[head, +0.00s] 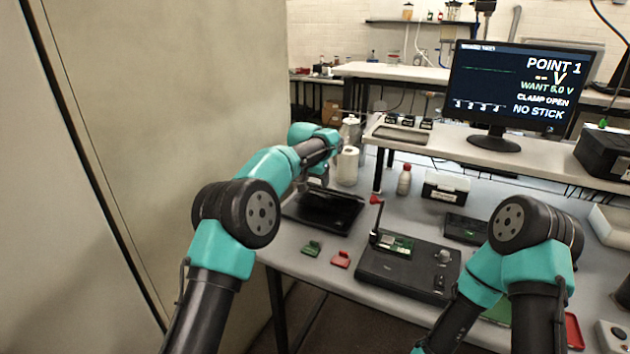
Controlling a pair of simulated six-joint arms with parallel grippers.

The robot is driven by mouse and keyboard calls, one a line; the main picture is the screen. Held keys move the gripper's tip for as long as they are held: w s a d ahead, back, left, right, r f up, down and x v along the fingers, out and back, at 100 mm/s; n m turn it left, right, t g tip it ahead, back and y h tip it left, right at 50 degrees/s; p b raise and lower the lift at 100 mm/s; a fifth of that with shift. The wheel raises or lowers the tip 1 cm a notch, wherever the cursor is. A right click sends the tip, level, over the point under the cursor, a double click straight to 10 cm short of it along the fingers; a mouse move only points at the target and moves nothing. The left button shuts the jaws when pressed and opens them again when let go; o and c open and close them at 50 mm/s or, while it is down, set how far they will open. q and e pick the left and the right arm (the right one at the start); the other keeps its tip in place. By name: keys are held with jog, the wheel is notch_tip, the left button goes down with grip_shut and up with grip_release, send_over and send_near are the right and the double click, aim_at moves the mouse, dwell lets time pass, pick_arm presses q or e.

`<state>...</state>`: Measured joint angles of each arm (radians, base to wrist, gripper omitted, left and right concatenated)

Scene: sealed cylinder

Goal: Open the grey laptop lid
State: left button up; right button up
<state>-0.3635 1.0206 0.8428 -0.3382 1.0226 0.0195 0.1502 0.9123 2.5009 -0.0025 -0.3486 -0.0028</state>
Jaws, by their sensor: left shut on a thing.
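The laptop (340,218) lies on the left part of the grey bench, dark and flat. Its lid (325,194) appears slightly raised at the back, but the angle is too small to tell well. My left arm reaches over it from the left, and my left gripper (304,187) is at the lid's far left part, shut on what looks like the lid's edge. The fingertips are small and partly hidden by my arm. My right arm bends down at the lower right, and its gripper is outside the view.
A black fixture with a green circuit board (398,243) stands right of the laptop. Green (312,248) and red (341,260) clips lie in front. A white roll (347,166) and a bottle (404,180) stand behind. A monitor (522,87) stands on the raised shelf. A tall beige panel (210,110) borders the left.

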pick_arm(q)
jog(key=shift+f, duration=0.1)
jog(key=o, duration=1.3)
jog(key=v, duration=1.7)
jog(key=shift+r, duration=0.2)
jog(key=shift+c, duration=0.4)
